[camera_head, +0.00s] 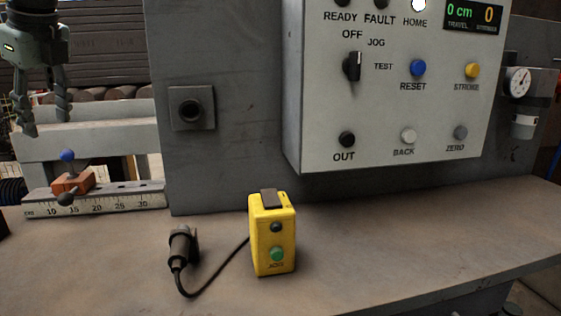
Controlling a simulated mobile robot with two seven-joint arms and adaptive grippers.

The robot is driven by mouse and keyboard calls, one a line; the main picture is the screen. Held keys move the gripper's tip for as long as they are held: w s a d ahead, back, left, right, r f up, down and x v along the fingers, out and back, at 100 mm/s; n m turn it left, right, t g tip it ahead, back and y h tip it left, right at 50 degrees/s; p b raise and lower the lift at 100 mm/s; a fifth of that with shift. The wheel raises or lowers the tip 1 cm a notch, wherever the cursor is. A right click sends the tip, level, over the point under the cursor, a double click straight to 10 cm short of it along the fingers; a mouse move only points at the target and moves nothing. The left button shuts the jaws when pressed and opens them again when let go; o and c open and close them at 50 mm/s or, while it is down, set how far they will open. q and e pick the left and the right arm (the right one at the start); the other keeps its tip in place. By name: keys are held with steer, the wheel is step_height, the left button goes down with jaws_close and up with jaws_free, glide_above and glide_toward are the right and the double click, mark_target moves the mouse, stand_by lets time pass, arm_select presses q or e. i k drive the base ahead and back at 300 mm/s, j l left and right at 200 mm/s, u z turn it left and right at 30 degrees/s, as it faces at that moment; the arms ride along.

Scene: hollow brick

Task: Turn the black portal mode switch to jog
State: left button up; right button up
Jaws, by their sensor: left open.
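The black mode switch (352,66) is on the light grey control panel (310,110). Its handle stands about upright, in line with the OFF label above it. The JOG label is up and to the right of it, and TEST is to its right. My left gripper (47,120) is at the upper left, fingers pointing down, open and empty. It is well apart from the switch, in front of the rail area. My right gripper is not in view.
The panel also has a blue RESET button (418,68), a yellow STROKE button (472,70) and a lower button row. A yellow pendant (272,240) with a cable and black plug (181,246) is on the bench (400,245). A dial gauge (517,82) is at the right.

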mark_target(352, 65)
steer(key=k+l, duration=0.2)
steer(key=k, duration=0.2)
steer(key=k+l, duration=0.2)
steer(key=k, duration=0.25)
steer(key=k+l, duration=0.2)
steer(key=k, duration=0.2)
